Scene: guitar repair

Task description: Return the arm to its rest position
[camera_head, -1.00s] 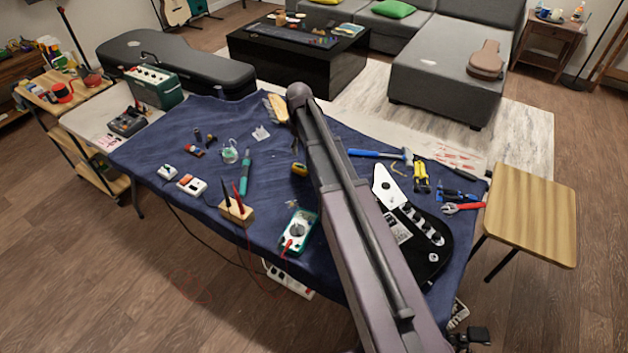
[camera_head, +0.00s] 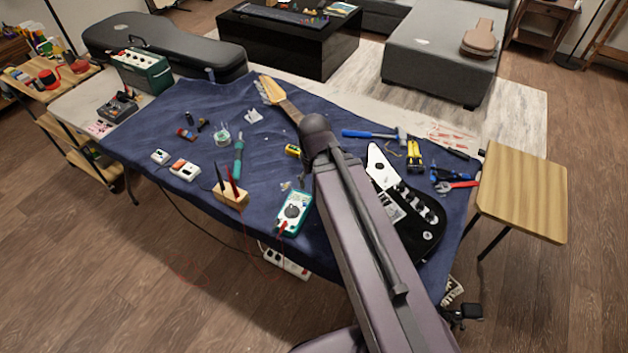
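My arm reaches up from the bottom right over the blue-covered worktable (camera_head: 165,125), and its elbow end covers part of the guitar. My gripper does not show in the view, so I cannot see its fingers or whether it holds anything. The electric guitar lies on the table under my arm. Its black body with a white pickguard (camera_head: 378,163) shows to the right of the arm. Its wooden headstock (camera_head: 270,90) shows beyond the arm at the upper left. The middle of the guitar is hidden.
A multimeter (camera_head: 292,213) and a wooden block with probes (camera_head: 230,194) lie left of my arm. A wooden side table (camera_head: 520,190) stands right. Bare floor shows at the lower left.

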